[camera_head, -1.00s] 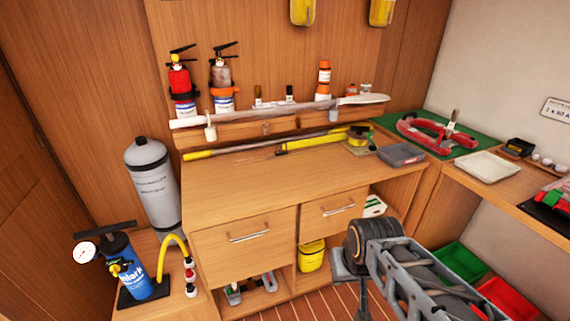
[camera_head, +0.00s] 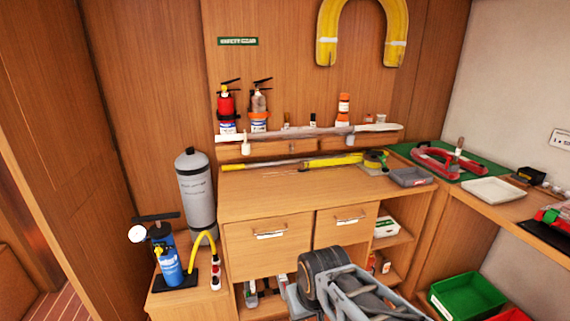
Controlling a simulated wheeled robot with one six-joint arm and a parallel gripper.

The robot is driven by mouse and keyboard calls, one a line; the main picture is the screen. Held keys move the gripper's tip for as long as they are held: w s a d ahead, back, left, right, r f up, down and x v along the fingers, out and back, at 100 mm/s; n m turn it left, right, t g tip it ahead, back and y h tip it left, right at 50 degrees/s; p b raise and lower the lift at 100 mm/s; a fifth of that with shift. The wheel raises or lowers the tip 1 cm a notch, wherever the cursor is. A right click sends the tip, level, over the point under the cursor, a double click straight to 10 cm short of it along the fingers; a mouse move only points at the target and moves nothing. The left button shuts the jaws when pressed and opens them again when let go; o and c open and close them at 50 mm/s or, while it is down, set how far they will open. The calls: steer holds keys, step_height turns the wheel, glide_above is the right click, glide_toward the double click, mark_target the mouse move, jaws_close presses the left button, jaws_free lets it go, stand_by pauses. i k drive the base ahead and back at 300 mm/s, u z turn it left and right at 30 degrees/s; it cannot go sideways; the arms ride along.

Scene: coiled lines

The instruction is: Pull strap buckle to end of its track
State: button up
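I cannot pick out a strap buckle or its track for sure. A long yellow and dark pole-like thing (camera_head: 290,163) lies along the back of the wooden worktop (camera_head: 270,188), with a small yellow coil (camera_head: 374,158) near its right end. A red tool-like thing (camera_head: 432,160) lies on the green mat at the right. Part of my arm (camera_head: 350,290) shows at the bottom, in front of the cabinet and well below the worktop. My gripper's fingertips do not show.
Two small extinguishers (camera_head: 227,108) stand at the back shelf. A grey cylinder (camera_head: 196,190) and a blue pump (camera_head: 168,255) stand at the left. A grey tray (camera_head: 411,177) and a white tray (camera_head: 495,190) lie at the right. A green bin (camera_head: 468,295) is below. The worktop's front is clear.

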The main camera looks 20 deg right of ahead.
mark_target(305, 169)
steer(key=i, duration=1.6)
